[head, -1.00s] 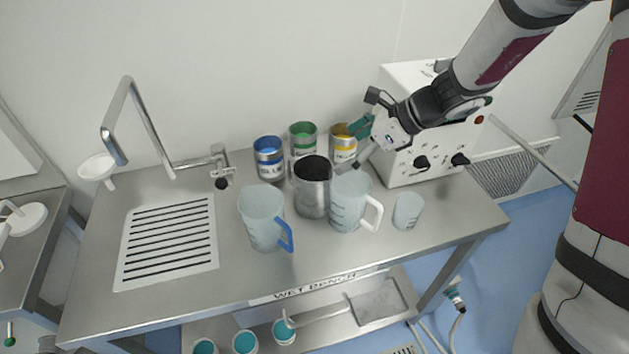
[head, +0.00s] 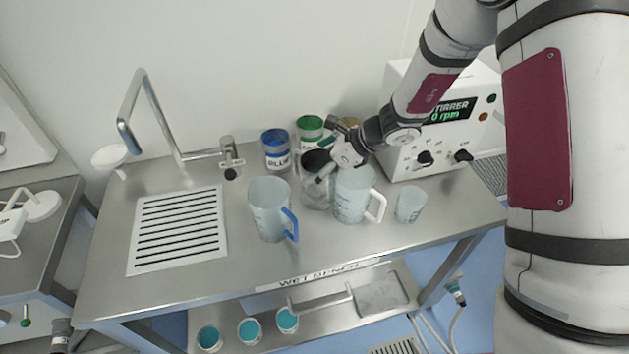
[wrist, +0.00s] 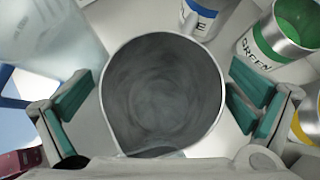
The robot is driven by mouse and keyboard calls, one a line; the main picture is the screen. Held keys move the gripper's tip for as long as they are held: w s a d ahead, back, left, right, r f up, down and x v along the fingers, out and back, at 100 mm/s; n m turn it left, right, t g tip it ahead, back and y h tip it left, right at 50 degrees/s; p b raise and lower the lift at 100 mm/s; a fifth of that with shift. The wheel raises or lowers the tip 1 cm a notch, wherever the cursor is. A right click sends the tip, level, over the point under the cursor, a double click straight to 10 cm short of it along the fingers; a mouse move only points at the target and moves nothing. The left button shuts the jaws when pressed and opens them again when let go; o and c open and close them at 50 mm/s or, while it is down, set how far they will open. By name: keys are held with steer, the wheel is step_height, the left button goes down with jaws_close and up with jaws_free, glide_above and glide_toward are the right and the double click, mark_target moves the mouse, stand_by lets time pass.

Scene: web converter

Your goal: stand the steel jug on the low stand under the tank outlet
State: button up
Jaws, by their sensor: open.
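The steel jug (head: 315,197) stands upright on the wet bench, between a blue-handled clear jug and a white-handled one. My gripper (head: 324,172) is over it from the right and hides part of its rim. In the wrist view I look down into the jug's round, empty-looking mouth (wrist: 163,95). The green-padded fingers of my gripper (wrist: 162,104) are open, one on each side of the jug, with gaps visible beside it. I cannot make out the tank outlet or the low stand in these views.
The blue-handled jug (head: 268,210) and white-handled jug (head: 352,197) stand close beside the steel jug. Blue (head: 276,150) and green (head: 309,129) tins stand behind. A small beaker (head: 410,204) and the stirrer box (head: 408,138) are right. A drain grate (head: 180,228) lies left.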

steer(key=shift+a+f, duration=0.2)
steer(key=shift+a, duration=0.15)
steer(key=shift+c, duration=1.3)
steer(key=shift+s+a, duration=0.1)
steer(key=shift+a, duration=0.05)
steer(key=c, duration=1.8)
steer(key=shift+r, duration=0.1)
